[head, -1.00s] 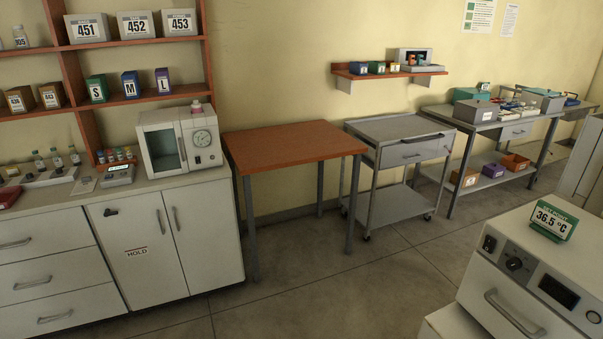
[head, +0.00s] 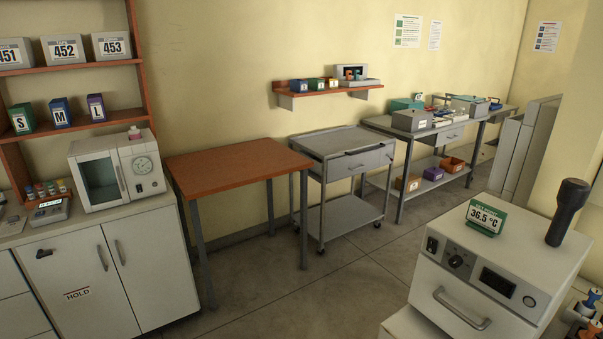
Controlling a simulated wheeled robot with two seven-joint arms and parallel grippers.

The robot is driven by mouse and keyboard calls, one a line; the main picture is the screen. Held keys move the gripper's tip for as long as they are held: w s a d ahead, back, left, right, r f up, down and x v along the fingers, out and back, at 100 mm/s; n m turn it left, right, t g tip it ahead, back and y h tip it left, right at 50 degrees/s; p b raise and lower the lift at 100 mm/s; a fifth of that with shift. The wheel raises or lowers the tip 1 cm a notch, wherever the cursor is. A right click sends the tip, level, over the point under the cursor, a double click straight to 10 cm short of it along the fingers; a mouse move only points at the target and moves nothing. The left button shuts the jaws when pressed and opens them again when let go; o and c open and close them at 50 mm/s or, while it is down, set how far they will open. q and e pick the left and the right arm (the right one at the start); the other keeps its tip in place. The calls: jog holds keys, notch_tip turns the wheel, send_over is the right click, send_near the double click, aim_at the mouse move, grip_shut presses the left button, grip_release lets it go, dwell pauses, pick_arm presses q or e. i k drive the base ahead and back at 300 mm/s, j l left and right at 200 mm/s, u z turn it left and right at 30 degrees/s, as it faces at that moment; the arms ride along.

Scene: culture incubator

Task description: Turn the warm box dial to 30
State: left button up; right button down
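A white box (head: 520,255) with a front handle stands at the lower right. Its front carries a black dial (head: 456,261), a dark switch (head: 432,244), a dark display (head: 497,282) and a round button. The dial's setting is too small to read. A green-framed sign (head: 486,217) on top reads 36.5 °C. I cannot tell from labels which one is the warm box. Neither gripper is in view.
A brown-topped table (head: 235,165) and a grey cart (head: 335,142) stand along the wall. A farther bench (head: 385,123) holds several boxes. A dark upright cylinder (head: 569,212) stands on the right-hand white box. Floor between the left counter and that box is clear.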

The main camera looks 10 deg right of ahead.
aim_at(455, 261)
jog(key=z, duration=1.4)
